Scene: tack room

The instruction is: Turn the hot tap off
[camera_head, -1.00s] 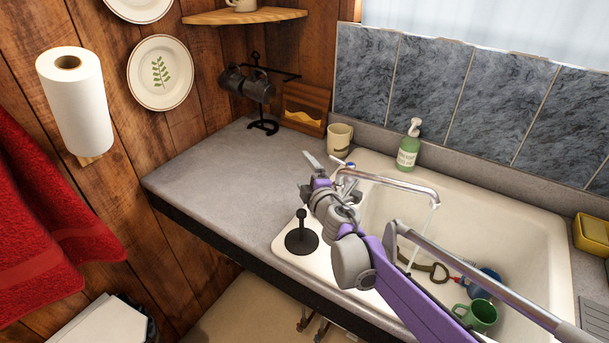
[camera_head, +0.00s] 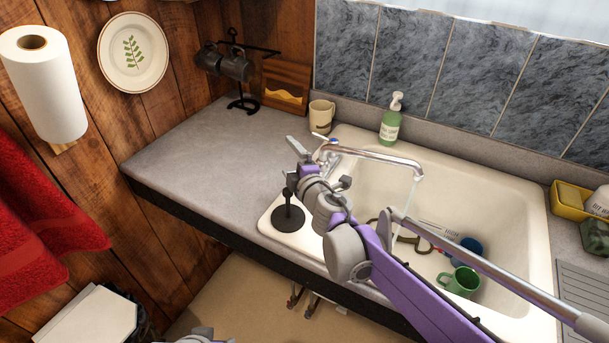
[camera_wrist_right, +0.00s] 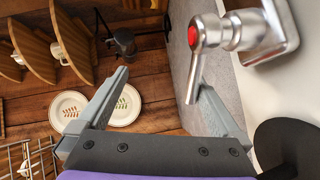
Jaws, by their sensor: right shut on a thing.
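The chrome tap spout (camera_head: 380,154) reaches over the sink (camera_head: 490,190), with a thin water stream (camera_head: 415,192) falling from it. The hot tap (camera_wrist_right: 205,38), with a red marking and a thin metal lever, shows at the upper right of the right wrist view. My right gripper (camera_head: 297,153) is beside the taps at the sink's left end. In the right wrist view its fingers (camera_wrist_right: 165,85) stand apart, and the lever's end is between them, close against the right finger.
A black plunger-like thing (camera_head: 288,216) stands near my right gripper. A beige mug (camera_head: 321,116) and green soap bottle (camera_head: 391,122) stand behind the sink. A green mug (camera_head: 462,281) and blue mug (camera_head: 468,248) are in the sink. The left counter (camera_head: 210,145) is mostly clear.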

